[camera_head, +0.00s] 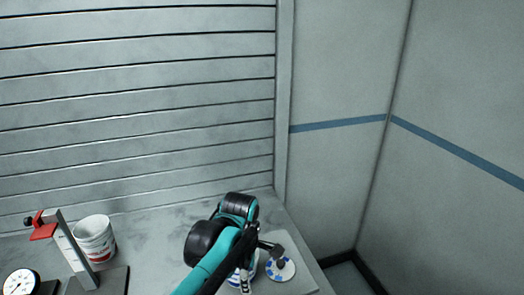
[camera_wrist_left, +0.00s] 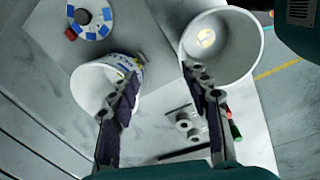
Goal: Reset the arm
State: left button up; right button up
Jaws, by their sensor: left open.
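My left arm reaches in from the bottom of the head view. Its open gripper (camera_head: 258,266) is low over the right end of the grey table. A white cup with blue marks (camera_head: 236,276) is partly hidden behind the gripper there. In the left wrist view the two fingers of the gripper (camera_wrist_left: 160,85) are apart with nothing held between them. The left finger overlaps the blue-marked white cup (camera_wrist_left: 85,82), and the right finger overlaps the rim of a white bucket (camera_wrist_left: 247,35). Contact cannot be told. My right gripper is in neither view.
A white disc with blue patches (camera_head: 290,271) lies on a grey plate by the table's right edge. A red-labelled white bucket (camera_head: 95,240), a stand with a red part (camera_head: 66,248) and a dial (camera_head: 20,282) occupy the left. The space above the table is free.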

pick_arm(q)
jog(key=s+a+f+m+t+b, duration=0.1)
jog(key=s+a+f+m+t, duration=0.1)
jog(key=s+a+m, duration=0.3)
jog(key=s+a+f+m+t+b, duration=0.1)
jog(key=s+a+f+m+t, duration=0.2)
jog(key=s+a+m, duration=0.3)
jog(key=shift+s+a+f+m+t+b, duration=0.15)
jog(key=shift+s+a+m+t+b, duration=0.25)
jog(key=shift+a+m, duration=1.95)
pick_arm(e)
jog(key=shift+s+a+f, duration=0.1)
jog(key=shift+s+f, duration=0.05)
jog(key=shift+f, duration=0.5)
jog(key=shift+s+f, duration=0.1)
jog(key=shift+f, duration=0.55)
pick_arm(q)
jog(key=shift+w+d+m, duration=0.2)
jog(key=shift+d+m, duration=0.55)
